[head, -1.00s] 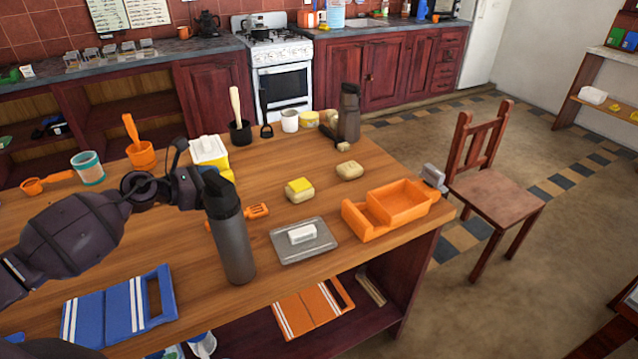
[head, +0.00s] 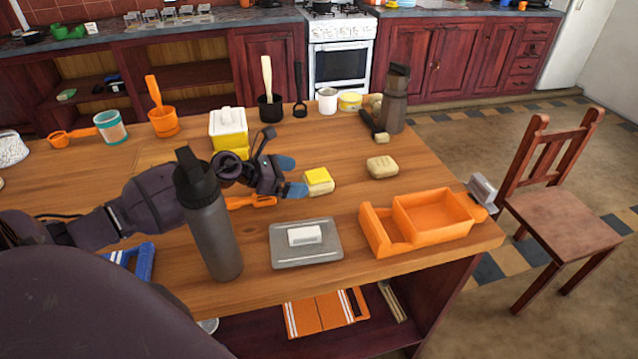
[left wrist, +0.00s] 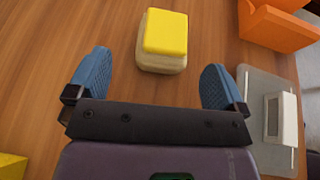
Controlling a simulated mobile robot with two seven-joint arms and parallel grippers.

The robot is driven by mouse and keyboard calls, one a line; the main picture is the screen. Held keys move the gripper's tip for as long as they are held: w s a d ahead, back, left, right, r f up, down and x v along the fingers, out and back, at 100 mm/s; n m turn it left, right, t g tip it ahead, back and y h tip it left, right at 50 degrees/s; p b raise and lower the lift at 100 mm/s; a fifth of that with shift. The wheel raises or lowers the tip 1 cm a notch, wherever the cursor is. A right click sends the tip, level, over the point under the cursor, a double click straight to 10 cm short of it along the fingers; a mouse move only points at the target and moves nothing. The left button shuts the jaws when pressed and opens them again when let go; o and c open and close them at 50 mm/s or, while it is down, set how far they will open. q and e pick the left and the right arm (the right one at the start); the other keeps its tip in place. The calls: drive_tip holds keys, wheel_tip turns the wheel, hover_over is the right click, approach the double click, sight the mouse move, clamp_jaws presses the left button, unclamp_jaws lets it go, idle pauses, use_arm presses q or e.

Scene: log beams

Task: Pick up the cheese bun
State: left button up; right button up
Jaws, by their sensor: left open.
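The cheese bun (head: 319,182) is a pale bun with a yellow slab on top, lying on the wooden table in the head view. It also shows in the left wrist view (left wrist: 164,38), just ahead of the fingertips and roughly between their lines. My left gripper (head: 292,176) has blue fingers and is open and empty. It is just left of the bun in the head view, low over the table. In the left wrist view my left gripper (left wrist: 158,85) has its fingers spread wider than the bun. My right gripper is not in view.
A plain bun (head: 382,167) lies right of the cheese bun. A grey tray with a white block (head: 305,236), an orange bin (head: 430,215) and a tall grey bottle (head: 210,225) stand nearby. A yellow-and-white container (head: 229,128) is behind my left arm.

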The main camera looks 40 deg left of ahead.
sight(309, 178)
use_arm(q)
drive_tip(key=shift+x, duration=0.9)
drive_tip(key=x, duration=0.4)
drive_tip(key=shift+w+d+f, duration=0.15)
drive_tip(key=shift+w+d, duration=0.05)
drive_tip(key=shift+d, duration=0.2)
drive_tip(key=c, duration=1)
